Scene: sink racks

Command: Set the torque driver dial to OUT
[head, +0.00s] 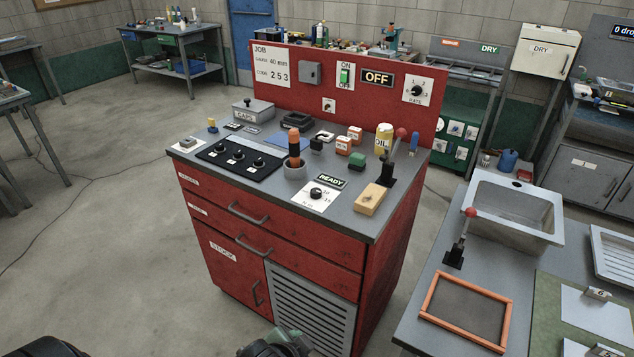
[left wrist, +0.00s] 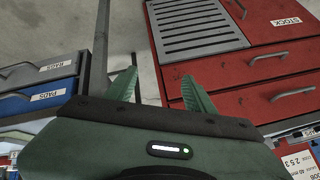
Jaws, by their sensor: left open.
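A white card with a black round dial (head: 316,193) lies on the red bench's grey top, by the READY sign (head: 331,181). Its numbers are small and its setting is unclear. An orange and black driver (head: 294,150) stands upright in a grey cup (head: 295,169) behind it. I cannot tell which dial belongs to the torque driver; no OUT mark is legible. My left gripper (left wrist: 158,78) is open and empty in the left wrist view, its green fingers apart.
A black panel with several knobs (head: 238,155) lies left of the dial card. The red drawer cabinet (head: 270,235) has protruding handles. A sink table (head: 450,310) is at right.

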